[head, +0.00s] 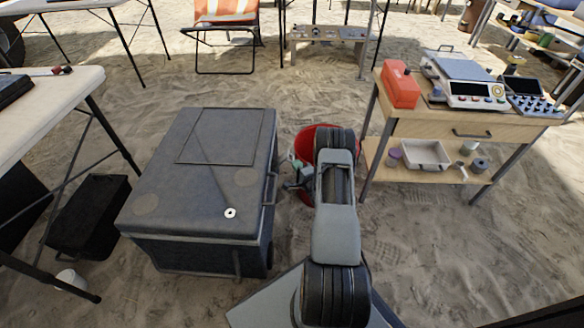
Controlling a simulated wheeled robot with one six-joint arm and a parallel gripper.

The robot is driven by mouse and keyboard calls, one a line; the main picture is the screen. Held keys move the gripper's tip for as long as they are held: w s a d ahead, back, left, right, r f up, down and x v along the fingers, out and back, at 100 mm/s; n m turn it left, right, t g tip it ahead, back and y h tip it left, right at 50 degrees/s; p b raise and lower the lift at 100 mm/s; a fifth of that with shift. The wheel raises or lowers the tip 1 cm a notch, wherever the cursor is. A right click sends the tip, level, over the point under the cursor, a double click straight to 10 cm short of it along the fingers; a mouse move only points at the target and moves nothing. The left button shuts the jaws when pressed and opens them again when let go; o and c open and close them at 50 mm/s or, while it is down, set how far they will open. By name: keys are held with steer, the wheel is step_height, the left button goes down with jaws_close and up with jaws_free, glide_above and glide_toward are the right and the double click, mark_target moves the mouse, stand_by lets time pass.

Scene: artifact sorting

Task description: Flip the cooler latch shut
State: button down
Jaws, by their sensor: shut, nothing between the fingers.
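A grey cooler (207,190) stands on the sand left of my arm, with its lid down. A metal bar handle (269,188) shows on its right side. I cannot make out the latch or its position; my arm or the cooler's edge may hide it. My gripper (292,186) is small and partly covered by my arm. It is shut and empty, close to the cooler's right side, near the handle. I cannot tell whether it touches the cooler.
A small white ring (230,213) lies on the cooler's lid. A red bucket (304,150) stands behind my gripper. A wooden workbench (440,125) with a scale is at the right, and a white table (40,115) at the left. A black bin (92,212) sits left of the cooler.

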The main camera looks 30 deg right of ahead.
steer(key=shift+w+a+r, duration=0.2)
steer(key=shift+r, duration=0.3)
stand_by(0.4)
steer(key=s+d+p, duration=0.1)
steer(key=s+p, duration=0.2)
steer(key=s, duration=1)
steer(key=shift+d, duration=0.4)
